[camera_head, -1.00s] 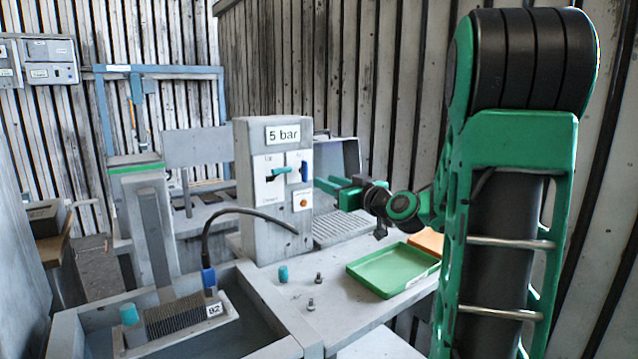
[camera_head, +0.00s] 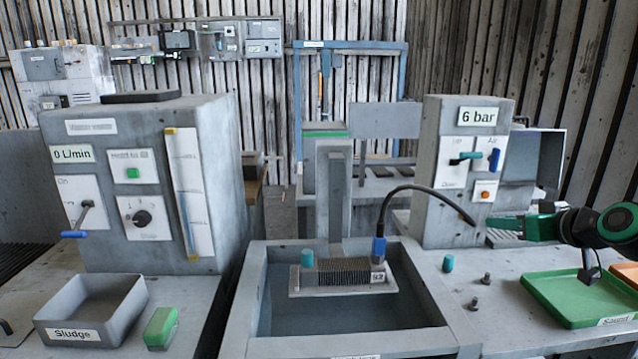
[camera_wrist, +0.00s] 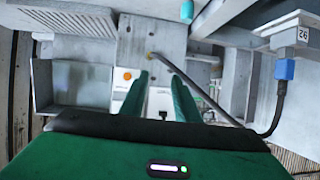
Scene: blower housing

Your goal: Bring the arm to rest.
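My gripper (camera_head: 493,224) is at the right in the head view, its green fingers pointing left in front of the lower part of the grey "6 bar" box (camera_head: 440,190). In the wrist view the two green fingers (camera_wrist: 162,82) stand apart with nothing held between them. The box's white panel carries a teal-handled lever (camera_head: 465,156) lying sideways, a blue-handled lever (camera_head: 495,160) standing upright and an orange button (camera_head: 485,195). In the wrist view the orange button (camera_wrist: 127,76) shows just left of the fingertips. I cannot tell the gap between fingers and box.
A green tray (camera_head: 570,312) lies below my arm, with an orange tray (camera_head: 628,270) beside it. A teal plug (camera_head: 448,263) and small bolts (camera_head: 474,304) stand on the bench. A finned block (camera_head: 338,276) with a hose (camera_head: 385,205) sits over the basin (camera_head: 240,310).

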